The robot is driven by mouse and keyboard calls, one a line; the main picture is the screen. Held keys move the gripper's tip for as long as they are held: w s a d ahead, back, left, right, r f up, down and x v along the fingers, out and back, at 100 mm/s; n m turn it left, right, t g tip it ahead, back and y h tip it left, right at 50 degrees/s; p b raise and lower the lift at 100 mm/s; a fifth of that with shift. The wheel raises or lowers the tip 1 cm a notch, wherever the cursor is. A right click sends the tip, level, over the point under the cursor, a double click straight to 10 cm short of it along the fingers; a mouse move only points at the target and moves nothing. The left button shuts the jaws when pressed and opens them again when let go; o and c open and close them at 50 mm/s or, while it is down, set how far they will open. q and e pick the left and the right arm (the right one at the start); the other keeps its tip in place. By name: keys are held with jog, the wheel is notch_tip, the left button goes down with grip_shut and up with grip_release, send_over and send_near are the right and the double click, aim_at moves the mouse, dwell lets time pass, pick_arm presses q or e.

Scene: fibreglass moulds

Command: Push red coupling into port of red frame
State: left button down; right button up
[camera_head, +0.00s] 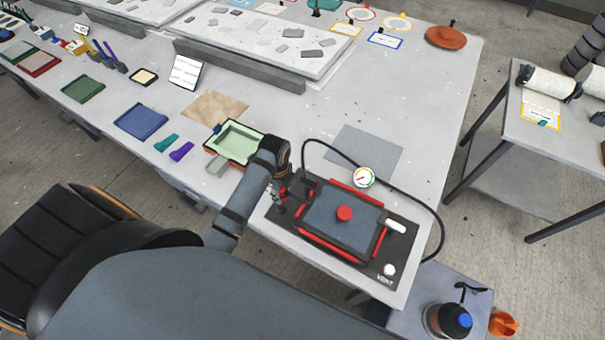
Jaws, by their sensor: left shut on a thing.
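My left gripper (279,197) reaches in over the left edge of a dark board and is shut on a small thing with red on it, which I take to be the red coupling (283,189). The gripper covers most of it. My right gripper is not in view.
A black hose (400,190) arches from near my left gripper behind the board to its right side. A dial gauge (364,176) stands at the board's back edge. A green tray (235,140) is at the left. A grey sheet (362,150) lies behind the board.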

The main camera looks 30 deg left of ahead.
pick_arm(q)
jog(key=shift+d+r, duration=0.15)
jog(key=shift+d, duration=0.25)
jog(key=shift+s+a, duration=0.15)
jog(key=shift+s+a+f, duration=0.1)
jog(key=shift+s+a, duration=0.05)
jog(key=shift+a, duration=0.4)
jog(key=shift+s+a+f, duration=0.1)
jog(key=shift+a, duration=0.45)
jog(key=shift+w+d+f, duration=0.1)
jog(key=shift+d+f, duration=0.05)
jog(key=shift+d, duration=0.05)
jog(key=shift+d+f, duration=0.25)
jog(key=shift+f, duration=0.25)
jog(key=shift+d+f, duration=0.25)
jog(key=shift+f, duration=0.25)
jog(key=shift+a+f, duration=0.2)
jog(key=shift+f, duration=0.5)
jog(key=shift+a+f, duration=0.15)
jog(key=shift+f, duration=0.7)
jog(key=shift+d+f, duration=0.1)
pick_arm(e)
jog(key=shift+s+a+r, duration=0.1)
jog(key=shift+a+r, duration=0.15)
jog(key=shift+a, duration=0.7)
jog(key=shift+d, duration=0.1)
